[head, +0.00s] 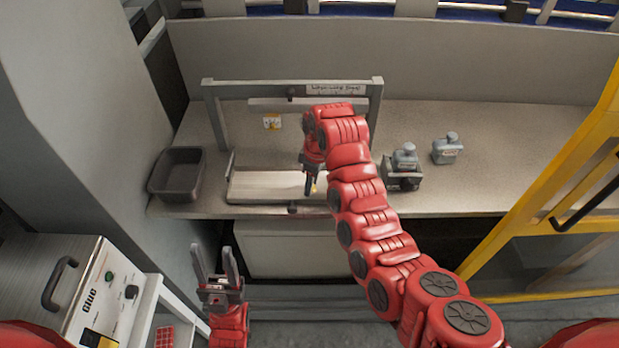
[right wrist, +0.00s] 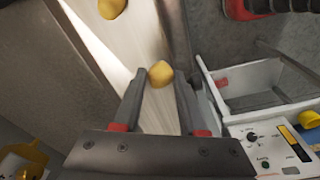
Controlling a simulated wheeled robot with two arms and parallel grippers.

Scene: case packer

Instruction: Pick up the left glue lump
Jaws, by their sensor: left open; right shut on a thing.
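The left glue lump, a small yellow-orange piece, sits between the fingertips of my right gripper in the right wrist view (right wrist: 160,73). My right gripper (right wrist: 158,82) is shut on it, over the pale plate (head: 265,186) on the bench. In the head view the right gripper (head: 309,188) points down at the plate's right part, with a bit of yellow (head: 314,188) beside its fingers. A second yellow lump (right wrist: 111,7) lies further along the plate, cut by the top edge of the right wrist view. My left gripper (head: 216,268) is open and empty, low in front of the bench.
A dark bin (head: 176,172) stands left of the plate, with a grey frame (head: 212,110) behind it. Grey bottle-like items (head: 447,149) stand on the right. The glue unit (head: 84,290) is at front left, a yellow frame (head: 540,205) at right. The bench's far right is clear.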

